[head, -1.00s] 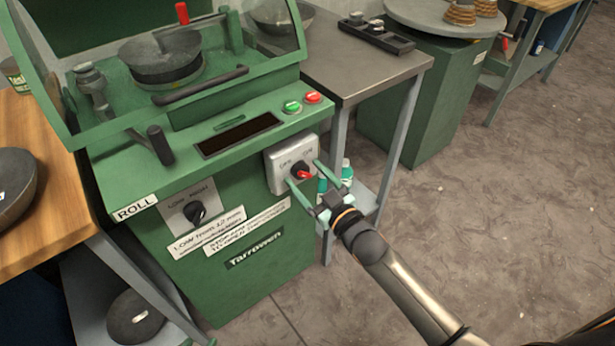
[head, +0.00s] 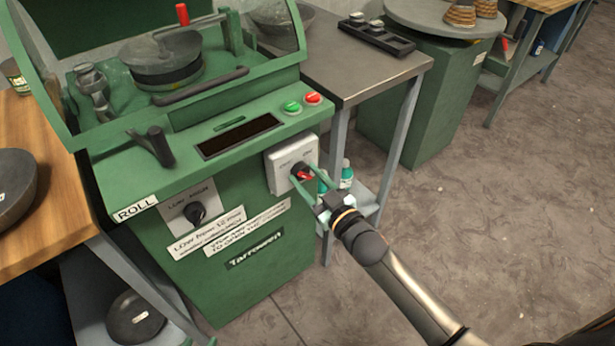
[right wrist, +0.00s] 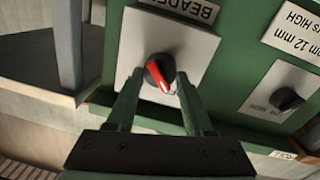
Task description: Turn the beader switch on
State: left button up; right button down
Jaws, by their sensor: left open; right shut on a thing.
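The beader switch (head: 301,171) is a black knob with a red pointer on a white box (head: 285,152) at the machine's right front. In the head view its red pointer is turned toward the lower right. In the right wrist view the switch (right wrist: 160,72) shows between the finger ends, the red part facing the gripper. My right gripper (head: 304,178) has its two green fingers on either side of the knob, shut on it. Fine contact at the fingertips is partly hidden. My left gripper is not in view.
The green machine (head: 255,265) also carries a LOW/HIGH knob (head: 195,212), a green button (head: 291,107) and a red button (head: 313,98). A grey-topped table (head: 365,75) stands at the right, with bottles (head: 346,175) beneath. Floor at the right is clear.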

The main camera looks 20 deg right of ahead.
jog(key=shift+r+m+p, duration=0.2)
jog(key=shift+m+p, duration=0.7)
jog(key=shift+p, duration=0.15)
jog(key=shift+m+p, duration=0.8)
jog(key=shift+m, duration=0.1)
jog(key=m+p, duration=0.2)
jog(key=m, duration=0.2)
jog(key=shift+d+g, duration=0.2)
jog(key=shift+g, duration=0.2)
jog(key=m+p, duration=0.1)
jog(key=m, duration=0.1)
jog(key=shift+w+f+m, duration=0.1)
jog(key=shift+f+m, duration=0.05)
jog(key=shift+m, duration=0.25)
jog(key=shift+d+m, duration=0.1)
jog(key=shift+m, duration=1.1)
jog(key=m, duration=0.2)
jog(key=shift+f+m+y+b, duration=0.15)
jog(key=shift+m+y+b, duration=0.15)
jog(key=shift+m+b, duration=0.1)
jog(key=shift+m, duration=0.6)
